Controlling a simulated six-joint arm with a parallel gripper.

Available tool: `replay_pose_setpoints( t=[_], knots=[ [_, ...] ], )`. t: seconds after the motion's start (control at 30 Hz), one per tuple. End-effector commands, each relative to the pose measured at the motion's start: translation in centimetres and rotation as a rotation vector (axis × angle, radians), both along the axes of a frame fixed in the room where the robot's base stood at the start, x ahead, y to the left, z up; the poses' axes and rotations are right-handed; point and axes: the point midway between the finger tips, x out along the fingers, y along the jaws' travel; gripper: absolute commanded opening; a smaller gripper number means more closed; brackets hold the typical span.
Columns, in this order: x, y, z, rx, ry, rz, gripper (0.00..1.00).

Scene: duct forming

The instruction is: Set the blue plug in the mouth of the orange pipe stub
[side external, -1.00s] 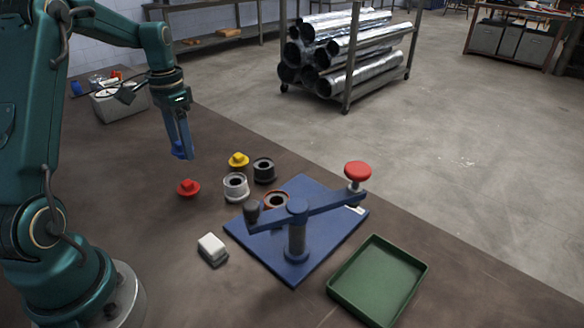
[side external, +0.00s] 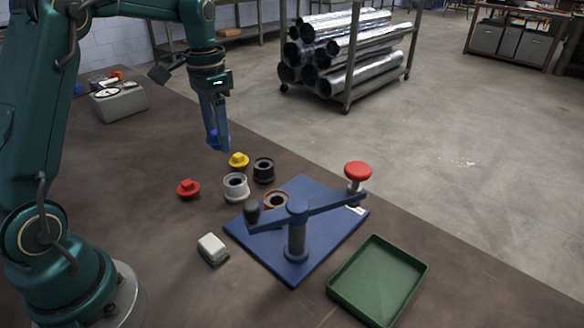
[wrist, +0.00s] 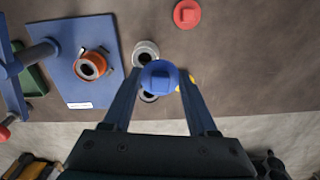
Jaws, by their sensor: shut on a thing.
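My gripper (side external: 217,140) is shut on the blue plug (wrist: 159,78), holding it in the air above the back of the bench. In the wrist view the plug sits between my two fingertips. In the side view the plug is hard to tell from the blue fingers. The orange pipe stub (side external: 276,198) stands on the blue base plate (side external: 322,232), partly behind the clamp's arm, to the right of and below my gripper. It also shows in the wrist view (wrist: 91,66), with a dark open mouth, left of the held plug.
A blue clamp (side external: 297,225) with a red knob (side external: 358,171) stands over the plate. Grey (side external: 236,187) and black (side external: 263,170) stubs, a yellow plug (side external: 238,160) and a red plug (side external: 188,188) stand nearby. A white block (side external: 212,248) and green tray (side external: 347,308) lie in front.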

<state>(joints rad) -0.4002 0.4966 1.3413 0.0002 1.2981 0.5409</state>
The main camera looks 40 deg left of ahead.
Motion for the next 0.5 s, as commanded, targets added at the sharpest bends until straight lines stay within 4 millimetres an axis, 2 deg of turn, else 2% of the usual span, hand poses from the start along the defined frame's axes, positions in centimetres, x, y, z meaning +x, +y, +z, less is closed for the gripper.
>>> replay_pose_setpoints(
  t=[0.03,0.2,0.33,0.5],
  knots=[
    [0.8,-2.3,-0.1,-0.001,0.0,-0.057,0.06],
    [2.0,-8.4,-0.2,0.0,0.0,-0.21,0.06],
    [2.0,-11.7,-0.3,0.0,0.001,-0.311,0.06],
    [1.8,-13.9,-0.5,0.0,0.005,-0.375,0.06]
  ],
)
